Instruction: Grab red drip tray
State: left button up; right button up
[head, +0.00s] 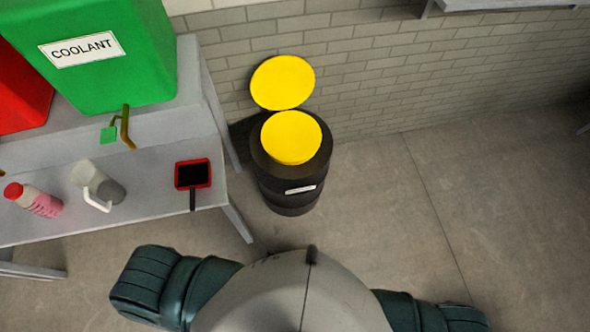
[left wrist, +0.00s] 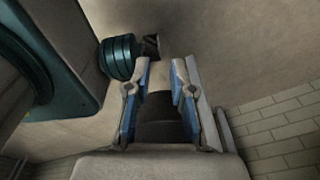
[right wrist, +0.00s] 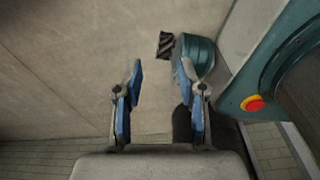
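The red drip tray (head: 193,173) lies on the right end of the grey table. It is a small red-rimmed square with a black inside, and its dark handle points toward me over the front edge. My left gripper (left wrist: 161,68) shows in the left wrist view with its two blue-padded fingers apart and nothing between them. My right gripper (right wrist: 158,72) shows in the right wrist view, also with fingers apart and empty. Neither gripper shows in the head view, and the tray does not show in the wrist views. Both grippers are away from the tray.
A green coolant tank (head: 105,85) with a tap stands behind, beside a red tank (head: 20,85). A black bin (head: 290,185) with a yellow top stands right of the table. Floor at right is clear.

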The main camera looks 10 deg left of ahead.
aim_at(191, 175)
jog(key=u, duration=1.7)
